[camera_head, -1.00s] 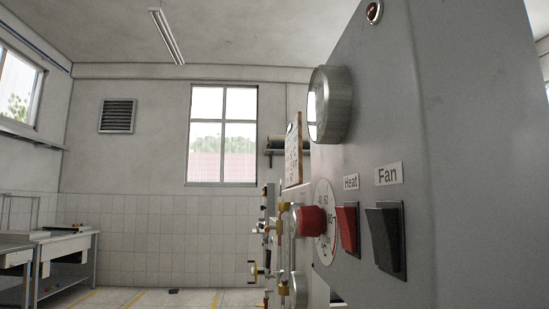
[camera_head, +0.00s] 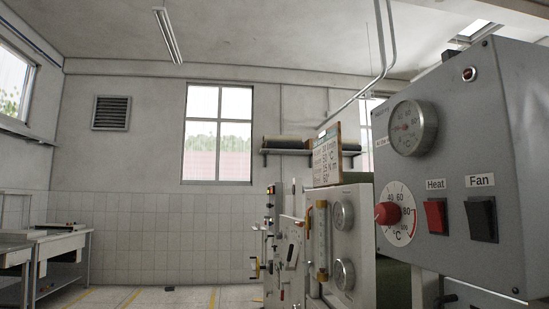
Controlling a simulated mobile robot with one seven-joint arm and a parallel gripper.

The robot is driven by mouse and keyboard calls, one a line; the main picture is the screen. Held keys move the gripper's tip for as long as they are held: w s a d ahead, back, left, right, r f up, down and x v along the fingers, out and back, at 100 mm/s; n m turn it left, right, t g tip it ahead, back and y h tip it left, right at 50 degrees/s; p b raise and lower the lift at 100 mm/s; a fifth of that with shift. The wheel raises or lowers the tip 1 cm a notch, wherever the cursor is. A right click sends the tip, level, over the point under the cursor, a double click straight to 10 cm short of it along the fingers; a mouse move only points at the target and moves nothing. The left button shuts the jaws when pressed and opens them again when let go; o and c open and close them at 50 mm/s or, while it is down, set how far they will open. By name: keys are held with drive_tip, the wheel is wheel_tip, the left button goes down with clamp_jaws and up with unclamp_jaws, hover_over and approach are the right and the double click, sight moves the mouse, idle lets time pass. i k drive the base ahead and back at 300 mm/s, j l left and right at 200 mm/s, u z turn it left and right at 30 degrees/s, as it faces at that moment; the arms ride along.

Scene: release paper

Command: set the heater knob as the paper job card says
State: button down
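The red heater knob (camera_head: 387,213) sits on a white round dial (camera_head: 400,226) marked in °C, on the front of a grey control box (camera_head: 470,120) at the right. The legible dial marks include 40, 60 and 80. The knob's exact setting is too small to tell. A card on a brown board (camera_head: 327,157) stands beyond the box; it has several lines of numbers and units, among them °C, but I cannot read the values surely. My gripper is not in view.
A round gauge (camera_head: 413,128) sits above the knob. A red Heat switch (camera_head: 436,217) and a black Fan switch (camera_head: 481,219) are to its right. A panel with gauges (camera_head: 343,240) stands beyond the box. Open floor (camera_head: 190,297) lies left of the panels, before a bench (camera_head: 50,255).

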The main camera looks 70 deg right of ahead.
sight(388, 214)
drive_tip(key=i+j, duration=0.3)
drive_tip(key=i+j+z, duration=0.1)
drive_tip(key=i+j, duration=0.2)
drive_tip(key=i, duration=0.25)
drive_tip(key=i+z, duration=0.15)
drive_tip(key=z, duration=0.25)
drive_tip(key=i+z, duration=0.15)
drive_tip(key=z, duration=0.3)
drive_tip(key=i+z, duration=0.15)
drive_tip(key=z, duration=0.25)
drive_tip(key=i+z, duration=0.15)
drive_tip(key=z, duration=0.25)
drive_tip(key=i+j+z, duration=0.1)
drive_tip(key=z, duration=0.35)
drive_tip(key=i+j+z, duration=0.2)
drive_tip(key=z, duration=0.2)
drive_tip(key=i+j+z, duration=0.25)
drive_tip(key=z, duration=0.15)
drive_tip(key=i+j+z, duration=0.2)
drive_tip(key=j+z, duration=0.2)
